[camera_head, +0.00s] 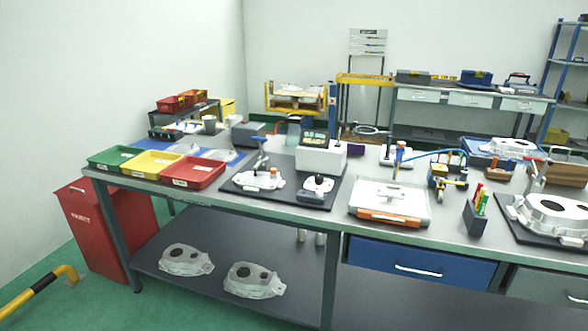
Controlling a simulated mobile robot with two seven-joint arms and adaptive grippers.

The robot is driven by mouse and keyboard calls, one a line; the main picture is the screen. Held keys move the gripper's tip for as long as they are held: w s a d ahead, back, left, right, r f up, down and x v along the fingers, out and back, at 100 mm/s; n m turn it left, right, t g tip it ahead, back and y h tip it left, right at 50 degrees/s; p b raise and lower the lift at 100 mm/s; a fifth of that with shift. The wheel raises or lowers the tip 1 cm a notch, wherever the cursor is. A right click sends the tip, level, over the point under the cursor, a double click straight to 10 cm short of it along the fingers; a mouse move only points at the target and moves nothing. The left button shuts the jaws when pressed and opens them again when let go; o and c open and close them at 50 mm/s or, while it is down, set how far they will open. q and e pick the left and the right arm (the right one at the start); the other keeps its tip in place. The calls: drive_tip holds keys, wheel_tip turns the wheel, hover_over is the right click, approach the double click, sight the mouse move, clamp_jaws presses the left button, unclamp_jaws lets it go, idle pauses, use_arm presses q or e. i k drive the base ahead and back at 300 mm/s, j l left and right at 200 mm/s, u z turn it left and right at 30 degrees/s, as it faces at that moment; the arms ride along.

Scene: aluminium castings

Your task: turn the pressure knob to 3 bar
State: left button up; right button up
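I cannot make out a pressure knob or a bar scale with certainty at this size. A white bench unit (321,160) with a dark display panel (315,139) stands on the table left of the middle. In front of it, a small light fixture with a dark round top (318,184) sits on a black mat (288,194). To the right, a small blue and white upright device (397,158) stands by a blue hose (432,154). A yellow and blue device (446,182) stands further right. Neither of my grippers is in view.
Green, yellow and red trays (193,174) line the table's left front edge. A white case with an orange front (389,202) lies mid-table. A holder with coloured handles (476,215) and a large casting (549,215) are at right. A red bin (107,230) stands at left.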

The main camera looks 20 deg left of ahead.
sight(318, 179)
drive_tip(key=i+j, duration=0.2)
drive_tip(key=i, duration=0.2)
drive_tip(key=i+j, duration=0.25)
drive_tip(key=i, duration=0.2)
